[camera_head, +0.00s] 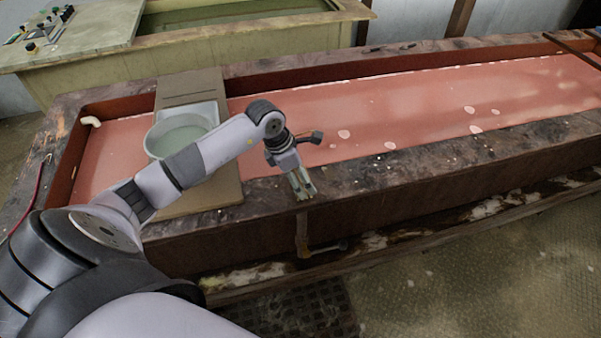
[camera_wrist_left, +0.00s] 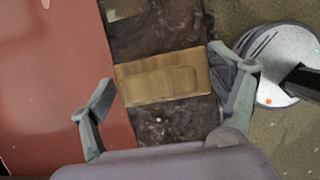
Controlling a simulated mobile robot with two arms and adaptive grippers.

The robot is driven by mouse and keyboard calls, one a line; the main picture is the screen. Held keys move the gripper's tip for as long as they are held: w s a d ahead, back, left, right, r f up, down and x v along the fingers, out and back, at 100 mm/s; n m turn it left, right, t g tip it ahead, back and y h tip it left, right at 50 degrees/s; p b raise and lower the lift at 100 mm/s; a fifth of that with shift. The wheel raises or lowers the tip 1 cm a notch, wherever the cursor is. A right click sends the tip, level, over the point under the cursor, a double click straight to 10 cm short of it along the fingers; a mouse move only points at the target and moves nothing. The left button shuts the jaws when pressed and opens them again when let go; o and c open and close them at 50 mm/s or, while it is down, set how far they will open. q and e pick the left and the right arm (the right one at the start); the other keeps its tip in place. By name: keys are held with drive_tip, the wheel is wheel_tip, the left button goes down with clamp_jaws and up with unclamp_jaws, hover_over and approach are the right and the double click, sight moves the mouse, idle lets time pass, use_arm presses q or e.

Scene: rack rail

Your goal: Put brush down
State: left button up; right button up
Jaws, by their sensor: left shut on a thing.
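The brush (camera_wrist_left: 163,77) is a light brown wooden block, seen in the left wrist view over the dark, stained rim (camera_wrist_left: 165,128) of the trough. My left gripper (camera_head: 303,189) is shut on the brush, with one finger at each end of it. The gripper points down at the near rim of the long trough in the head view. The brush cannot be made out clearly there. I cannot tell whether it touches the rim. My right gripper is not in view.
The trough (camera_head: 400,100) has a pinkish-red bottom. A pale basin (camera_head: 178,135) stands on a brown board (camera_head: 190,87) across its left end. The near rim (camera_head: 460,152) to the right of the gripper is mostly bare. Another tank (camera_head: 250,34) stands behind.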

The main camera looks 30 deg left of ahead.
use_arm(q)
drive_tip(key=shift+f, duration=0.1)
drive_tip(key=o, duration=1.2)
drive_tip(key=shift+r, duration=0.3)
drive_tip(key=b+v, duration=0.3)
drive_tip(key=v, duration=0.8)
drive_tip(key=shift+s+a+r, duration=0.15)
drive_tip(key=shift+s+r, duration=0.1)
